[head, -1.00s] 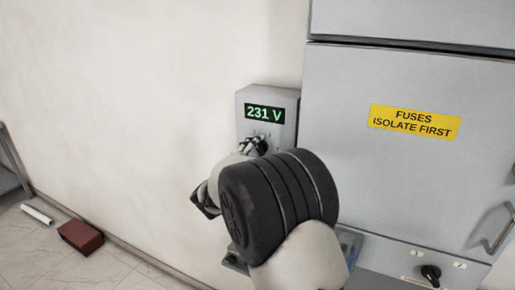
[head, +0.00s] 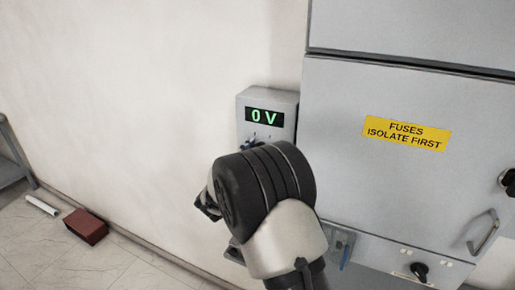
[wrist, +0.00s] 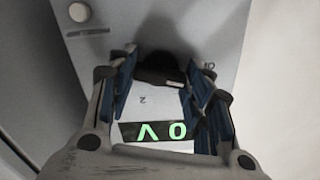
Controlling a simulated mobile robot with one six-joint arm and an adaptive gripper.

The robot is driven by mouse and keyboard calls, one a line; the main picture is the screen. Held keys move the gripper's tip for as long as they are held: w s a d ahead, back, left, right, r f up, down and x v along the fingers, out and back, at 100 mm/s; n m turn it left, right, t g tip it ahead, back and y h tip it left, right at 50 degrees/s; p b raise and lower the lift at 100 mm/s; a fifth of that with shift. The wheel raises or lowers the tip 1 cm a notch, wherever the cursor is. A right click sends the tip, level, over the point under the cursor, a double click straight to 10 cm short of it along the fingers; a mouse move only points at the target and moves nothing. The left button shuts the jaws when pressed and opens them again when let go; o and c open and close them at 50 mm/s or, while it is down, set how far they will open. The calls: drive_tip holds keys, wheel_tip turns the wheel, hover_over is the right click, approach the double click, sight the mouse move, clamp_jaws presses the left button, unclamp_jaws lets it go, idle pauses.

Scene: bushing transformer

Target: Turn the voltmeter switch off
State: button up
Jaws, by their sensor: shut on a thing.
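The voltmeter (head: 288,103) is a grey box on the wall left of the large cabinet. Its green display (head: 264,116) reads 0 V. The same display (wrist: 153,131) shows upside down in the wrist view. The black switch knob (wrist: 158,75) sits on the voltmeter's face, with a 2 and another mark printed near it. My gripper (wrist: 163,66) is shut on the knob, one finger on each side. In the head view my wrist hides the knob and most of the gripper.
The grey cabinet (head: 400,200) with a yellow fuses label (head: 407,132) stands close on the right, with a handle (head: 483,232) and a black rotary switch (head: 419,271). A red-brown block (head: 86,227) and a white tube (head: 42,206) lie on the floor at left.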

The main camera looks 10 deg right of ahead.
drive_tip(key=shift+n+p, duration=0.9)
drive_tip(key=shift+n, duration=0.7)
drive_tip(key=o, duration=1)
drive_tip(key=shift+o, duration=0.2)
drive_tip(key=shift+s, duration=0.1)
drive_tip(key=v, duration=1.2)
drive_tip(key=shift+w, duration=0.2)
